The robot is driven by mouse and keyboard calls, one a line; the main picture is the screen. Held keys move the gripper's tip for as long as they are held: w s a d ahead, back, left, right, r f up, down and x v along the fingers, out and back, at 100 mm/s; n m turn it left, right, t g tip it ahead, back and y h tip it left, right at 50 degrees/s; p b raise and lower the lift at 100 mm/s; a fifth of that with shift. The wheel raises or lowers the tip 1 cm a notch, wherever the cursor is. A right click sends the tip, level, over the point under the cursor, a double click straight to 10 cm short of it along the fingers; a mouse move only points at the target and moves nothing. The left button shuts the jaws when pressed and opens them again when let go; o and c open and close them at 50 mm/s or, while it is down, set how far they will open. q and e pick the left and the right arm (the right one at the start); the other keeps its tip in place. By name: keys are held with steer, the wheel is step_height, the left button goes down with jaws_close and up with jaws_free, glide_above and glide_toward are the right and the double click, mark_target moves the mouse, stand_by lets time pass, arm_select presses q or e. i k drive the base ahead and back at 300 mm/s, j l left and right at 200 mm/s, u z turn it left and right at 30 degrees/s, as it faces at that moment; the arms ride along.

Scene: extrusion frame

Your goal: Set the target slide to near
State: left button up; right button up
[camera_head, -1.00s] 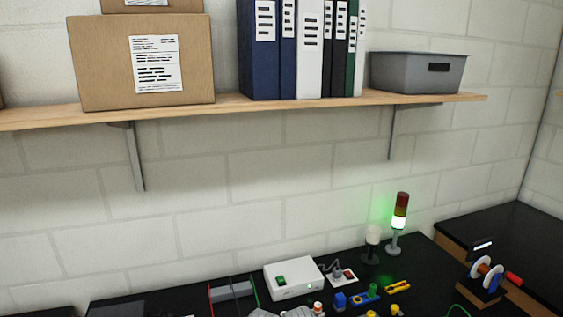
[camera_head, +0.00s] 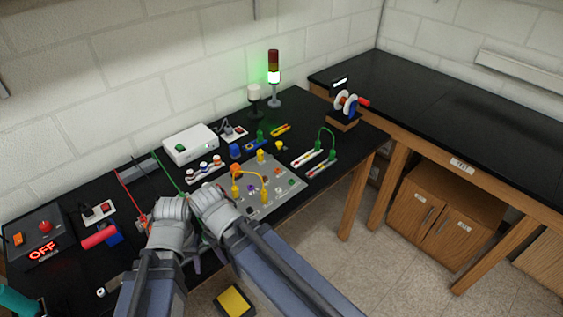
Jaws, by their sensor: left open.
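I cannot make out for sure which part is the target slide. A frame with a red rail (camera_head: 130,190) and a green rail (camera_head: 170,172) lies on the black bench, left of the middle. My forearms and wrists cover its near part. My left gripper (camera_head: 172,210) is over the near end of this frame. It is open, though its fingertips are mostly hidden. My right gripper (camera_head: 212,203) is close beside it on the right, by the left edge of the grey panel. Its fingers are hidden behind its wrist.
A grey panel (camera_head: 285,203) with coloured sockets and a yellow cable lies right of my grippers. A white box (camera_head: 190,144) and a lit signal tower (camera_head: 274,85) stand behind. A control box reading OFF (camera_head: 40,240) is at left. A second black bench (camera_head: 450,120) is at right.

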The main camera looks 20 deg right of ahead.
mark_target(276, 150)
steer(key=i+l+u, duration=0.1)
steer(key=l, duration=1.95)
